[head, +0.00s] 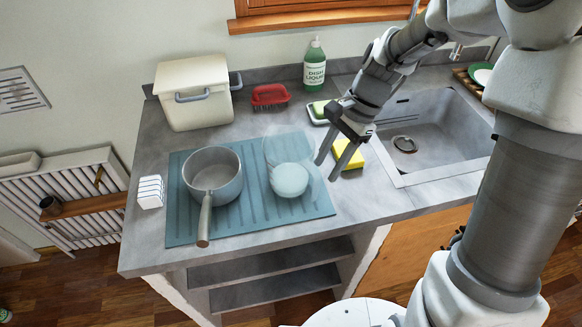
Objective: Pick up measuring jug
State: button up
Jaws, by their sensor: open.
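A clear, see-through vessel (289,179), which looks like the measuring jug, stands on the right part of the blue-green ribbed mat (240,226). Its walls are faint and its base looks pale; I cannot make out a handle or markings. My gripper (328,169) is open and empty, with its two fingers pointing down just right of the jug. The fingers appear apart from the jug, though the gap in depth is hard to judge.
A grey saucepan (214,171) stands left of the jug, its handle toward the front edge. A small white rack (150,191) is farther left. A yellow sponge (350,156), soap dish (318,115), red brush (270,96), green bottle (314,74), cream box (194,94) and sink (430,135) lie around.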

aim_at(316, 189)
jog(key=x, duration=0.7)
jog(key=shift+s+f, duration=0.2)
jog(key=shift+f, duration=0.15)
grip_shut()
jog(key=shift+r, duration=0.1)
dwell(1.0)
